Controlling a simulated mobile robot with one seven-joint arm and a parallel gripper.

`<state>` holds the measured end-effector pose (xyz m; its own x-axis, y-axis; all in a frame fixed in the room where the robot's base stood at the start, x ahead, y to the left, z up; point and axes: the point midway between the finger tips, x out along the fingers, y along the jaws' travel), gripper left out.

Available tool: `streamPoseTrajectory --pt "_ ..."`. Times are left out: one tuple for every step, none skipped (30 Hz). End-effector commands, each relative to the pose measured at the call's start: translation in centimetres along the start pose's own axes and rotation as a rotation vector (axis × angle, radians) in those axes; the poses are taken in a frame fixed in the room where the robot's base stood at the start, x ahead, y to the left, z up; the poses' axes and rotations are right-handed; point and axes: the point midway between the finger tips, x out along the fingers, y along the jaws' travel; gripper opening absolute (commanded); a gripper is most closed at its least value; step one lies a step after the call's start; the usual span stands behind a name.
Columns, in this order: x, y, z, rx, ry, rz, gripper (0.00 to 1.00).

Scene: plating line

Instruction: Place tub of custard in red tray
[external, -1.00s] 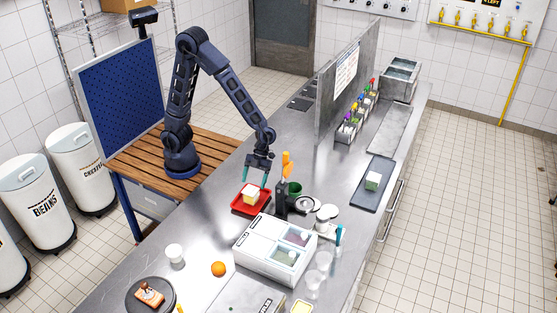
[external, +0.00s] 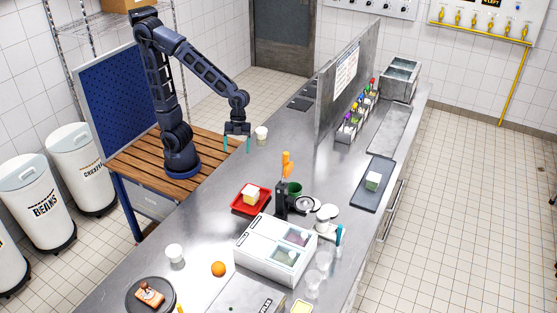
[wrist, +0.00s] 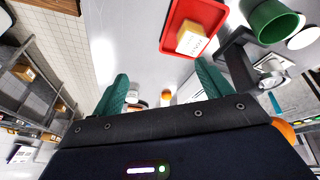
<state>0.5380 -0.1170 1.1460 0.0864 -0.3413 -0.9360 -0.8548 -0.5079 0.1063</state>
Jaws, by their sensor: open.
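A small yellow-and-white tub (external: 252,194) stands inside the red tray (external: 236,207) on the steel counter. In the wrist view the tub (wrist: 191,42) has a yellow top and a white side with lettering too small to read, and the red tray (wrist: 174,17) surrounds it. My gripper (external: 237,146) is open and empty, raised above and behind the tray, clear of the tub. Its teal fingers show spread in the wrist view (wrist: 163,70), with nothing between them.
A white cup (external: 261,133) shows just right of my gripper. A white container unit (external: 262,255) is in front. Counter left of the tray is clear.

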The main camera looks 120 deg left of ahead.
Motion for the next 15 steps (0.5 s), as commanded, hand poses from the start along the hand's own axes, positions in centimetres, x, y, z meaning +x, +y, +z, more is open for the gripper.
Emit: streamPoseTrajectory --pt "-1.0 1.0 0.3 -0.046 -0.008 -0.027 0.78" --pt "-1.5 1.6 0.6 -0.078 -0.013 -0.041 0.78" --pt "-2.1 2.2 0.9 -0.122 -0.020 -0.061 0.78" --pt "-2.6 2.7 1.1 -0.155 -0.023 -0.077 0.78" --pt "-3.0 3.2 1.4 -0.188 -0.027 -0.092 0.78" --pt "-3.5 3.9 1.7 -0.233 -0.030 -0.114 0.78" --pt "-4.0 4.4 2.0 -0.266 -0.031 -0.130 0.78" --pt "-4.4 4.9 2.3 -0.300 -0.032 -0.148 0.78" --pt "-4.9 5.6 2.7 -0.345 -0.031 -0.170 0.78" --pt "-5.3 6.0 3.0 -0.379 -0.030 -0.188 0.78" --pt "-5.7 6.5 3.3 -0.413 -0.027 -0.205 0.78" --pt "-6.2 7.1 3.7 -0.459 -0.023 -0.230 0.78" --pt "-6.5 7.6 4.0 -0.493 -0.019 -0.248 0.78" --pt "-6.9 8.0 4.4 -0.528 -0.014 -0.265 0.78" --pt "-7.3 8.6 4.9 -0.574 -0.006 -0.290 0.78"
